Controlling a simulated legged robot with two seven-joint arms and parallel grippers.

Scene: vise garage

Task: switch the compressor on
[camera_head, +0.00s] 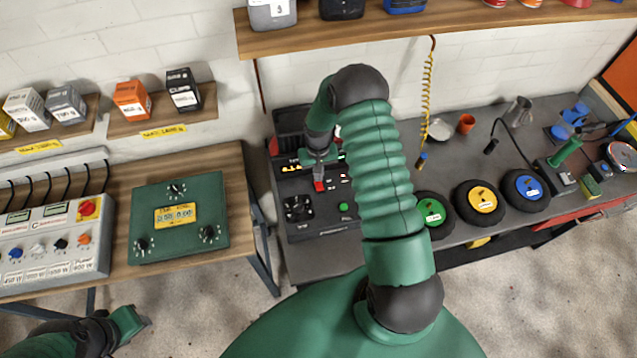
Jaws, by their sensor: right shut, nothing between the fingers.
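The compressor seems to be the dark grey unit (325,220) at the middle of the view, left of the wheels, with lit displays, a black knob and a green button (343,207). My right gripper (319,184) is over its panel, pointing down and shut with nothing between the fingers. Its tips are close to a red part of the panel; I cannot tell whether they touch it. My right arm hides the unit's right side. My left gripper (132,320) is at the lower left, over the floor and away from the unit; its fingers are not clear.
A wooden table (240,190) on the left bears a green control box (180,218) and a grey panel (55,235) with knobs. A yellow coiled hose (428,95) hangs behind my arm. Shelves run along the wall.

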